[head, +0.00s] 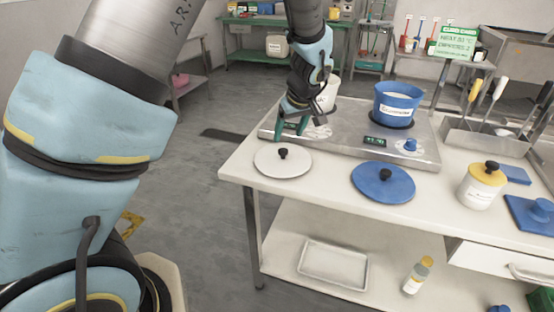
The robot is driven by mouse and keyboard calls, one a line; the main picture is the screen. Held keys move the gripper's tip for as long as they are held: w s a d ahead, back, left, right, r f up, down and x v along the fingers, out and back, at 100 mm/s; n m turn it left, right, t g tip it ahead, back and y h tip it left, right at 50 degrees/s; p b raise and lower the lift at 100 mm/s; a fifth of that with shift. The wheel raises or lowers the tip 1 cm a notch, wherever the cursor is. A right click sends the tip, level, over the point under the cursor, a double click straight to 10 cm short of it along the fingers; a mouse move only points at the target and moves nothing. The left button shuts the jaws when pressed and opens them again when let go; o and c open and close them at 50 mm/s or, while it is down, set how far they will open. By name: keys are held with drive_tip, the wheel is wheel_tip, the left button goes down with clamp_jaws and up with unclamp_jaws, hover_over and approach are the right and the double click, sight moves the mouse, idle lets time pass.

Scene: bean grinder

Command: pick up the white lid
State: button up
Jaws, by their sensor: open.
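The white lid (270,161), a flat disc with a black knob (283,153), lies on the white table at its front left corner. My gripper (290,128) is open and empty. It points down above and behind the lid, near the left end of the steel hotplate, and appears apart from the lid. Whether it touches the hotplate cannot be told.
A steel hotplate (345,148) bears a blue pot (397,100) and a white pot (328,95), partly hidden by my gripper. A blue lid (372,184) lies right of the white lid. A yellow-lidded jar (478,192) stands further right. The table (325,192) is clear between the lids.

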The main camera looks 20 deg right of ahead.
sight(283, 150)
drive_tip(key=shift+p+x, duration=1.4)
drive_tip(key=shift+x, duration=2.3)
drive_tip(key=shift+s, duration=0.15)
clamp_jaws()
